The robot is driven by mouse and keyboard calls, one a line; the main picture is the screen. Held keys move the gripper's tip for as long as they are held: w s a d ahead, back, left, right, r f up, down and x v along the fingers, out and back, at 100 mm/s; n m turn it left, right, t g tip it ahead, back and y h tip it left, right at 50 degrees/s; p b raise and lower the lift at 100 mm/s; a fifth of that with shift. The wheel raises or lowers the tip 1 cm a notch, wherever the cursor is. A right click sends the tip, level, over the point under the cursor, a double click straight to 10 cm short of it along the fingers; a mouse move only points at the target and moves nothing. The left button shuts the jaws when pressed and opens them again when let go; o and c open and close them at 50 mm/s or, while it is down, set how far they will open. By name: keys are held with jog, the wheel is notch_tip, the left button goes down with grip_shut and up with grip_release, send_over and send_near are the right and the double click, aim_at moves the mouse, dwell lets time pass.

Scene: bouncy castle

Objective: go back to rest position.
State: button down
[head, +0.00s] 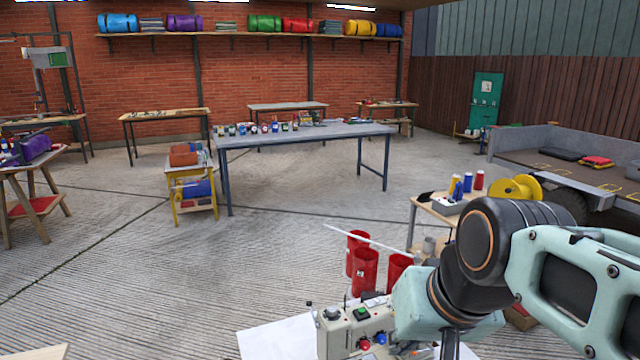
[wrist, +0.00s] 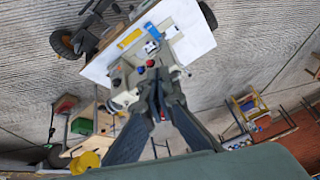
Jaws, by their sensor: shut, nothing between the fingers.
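My gripper (wrist: 160,88) shows in the wrist view, its two dark fingers brought together with nothing held. In that view the fingertips point toward a beige machine (wrist: 128,82) with red and blue knobs; I cannot tell how far apart they are. In the head view my pale green and black arm fills the lower right, and the fingertips cannot be made out there. The beige machine (head: 340,337), with a green button, stands at the bottom centre, partly hidden by my arm.
Red cylinders (head: 364,270) stand just behind the machine. A small table (head: 424,207) with spools and a yellow reel (head: 516,188) stands right of them. A long grey table (head: 340,133) holds several small items. Concrete floor (head: 130,240) is open at left centre.

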jog(key=s+d+f+h, duration=0.1)
jog(key=s+d+f, duration=0.1)
jog(key=s, duration=0.2)
notch_tip(320, 180, up, 12)
jog(key=p, duration=1.2)
jog(key=shift+s+d+p, duration=0.15)
jog(key=shift+s+p, duration=0.15)
